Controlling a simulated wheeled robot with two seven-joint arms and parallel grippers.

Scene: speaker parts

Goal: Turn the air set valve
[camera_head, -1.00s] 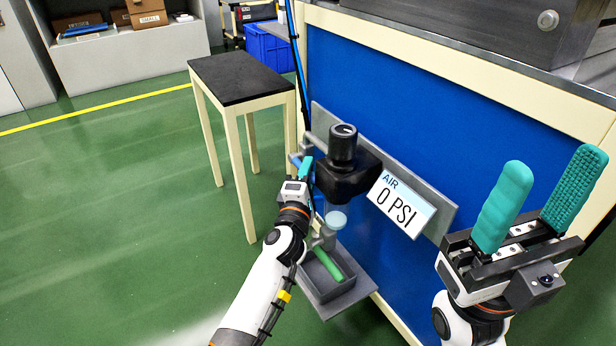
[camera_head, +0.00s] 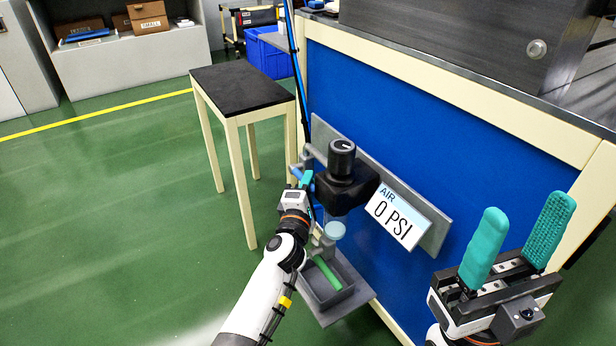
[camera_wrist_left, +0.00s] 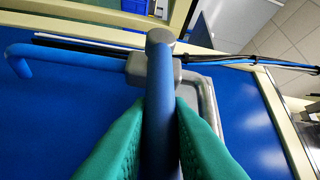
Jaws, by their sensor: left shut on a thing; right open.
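The air set has a black regulator with a round black knob (camera_head: 341,158), mounted on a grey plate (camera_head: 434,232) on the blue panel. The blue valve handle (camera_head: 296,172) is at its left, partly hidden by my left gripper (camera_head: 307,181). In the left wrist view the handle (camera_wrist_left: 160,85) stands between both teal fingers, which are shut on it. The grey valve body (camera_wrist_left: 163,68) shows behind the handle. A white sign (camera_head: 397,213) reads "AIR 0 PSI". My right gripper (camera_head: 517,240) is open and empty, fingers up, at the right.
A grey tray (camera_head: 365,291) with a green bar (camera_head: 327,273) sits below the regulator. A black-topped small table (camera_head: 238,84) stands to the left. A workbench with a blue front (camera_head: 390,120) fills the right. Green floor (camera_head: 110,230) at the left is clear.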

